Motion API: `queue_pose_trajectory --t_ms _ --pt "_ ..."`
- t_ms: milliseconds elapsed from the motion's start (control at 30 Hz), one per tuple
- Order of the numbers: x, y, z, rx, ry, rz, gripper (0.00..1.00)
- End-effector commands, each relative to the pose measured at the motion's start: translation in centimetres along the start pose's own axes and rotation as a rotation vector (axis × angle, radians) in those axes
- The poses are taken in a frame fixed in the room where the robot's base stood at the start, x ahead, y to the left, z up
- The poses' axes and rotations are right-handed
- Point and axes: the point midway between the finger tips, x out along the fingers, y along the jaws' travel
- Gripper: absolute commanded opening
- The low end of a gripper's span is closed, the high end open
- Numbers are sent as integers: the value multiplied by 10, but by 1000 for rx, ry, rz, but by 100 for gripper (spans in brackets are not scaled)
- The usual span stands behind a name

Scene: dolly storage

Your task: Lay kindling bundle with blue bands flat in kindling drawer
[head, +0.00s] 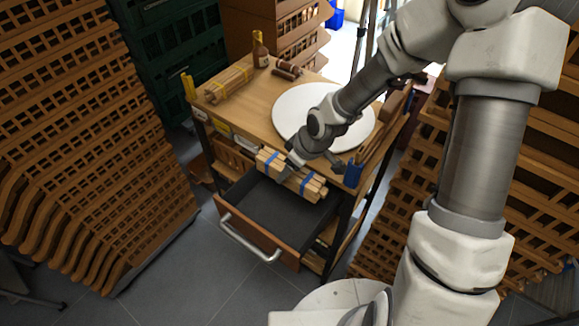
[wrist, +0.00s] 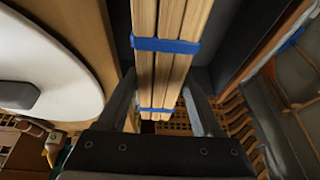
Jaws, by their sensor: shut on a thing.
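The kindling bundle with blue bands (head: 313,188) is a row of pale square sticks with two blue bands. My gripper (head: 291,169) is shut on it around its middle and holds it over the back part of the open kindling drawer (head: 265,214). The drawer has a dark, empty-looking floor and a metal bar handle. In the wrist view the bundle (wrist: 165,75) runs lengthwise between the two fingers of my gripper (wrist: 162,105). The bundle looks roughly level; its exact height above the drawer floor cannot be told.
The wooden worktop (head: 254,106) above the drawer holds a white round disc (head: 290,108), another stick bundle (head: 229,83), a bottle (head: 260,52) and dark rolls (head: 287,70). A blue item (head: 353,174) stands at the right edge. Stacked brown crates (head: 75,120) flank the left.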

Motion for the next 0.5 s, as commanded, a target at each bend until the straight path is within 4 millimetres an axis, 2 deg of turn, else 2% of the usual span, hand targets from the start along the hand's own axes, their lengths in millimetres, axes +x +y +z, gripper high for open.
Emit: queue_pose_trajectory --t_ms 33,500 --pt "10 0 4 0 0 0 0" --pt "70 0 29 0 0 0 0"
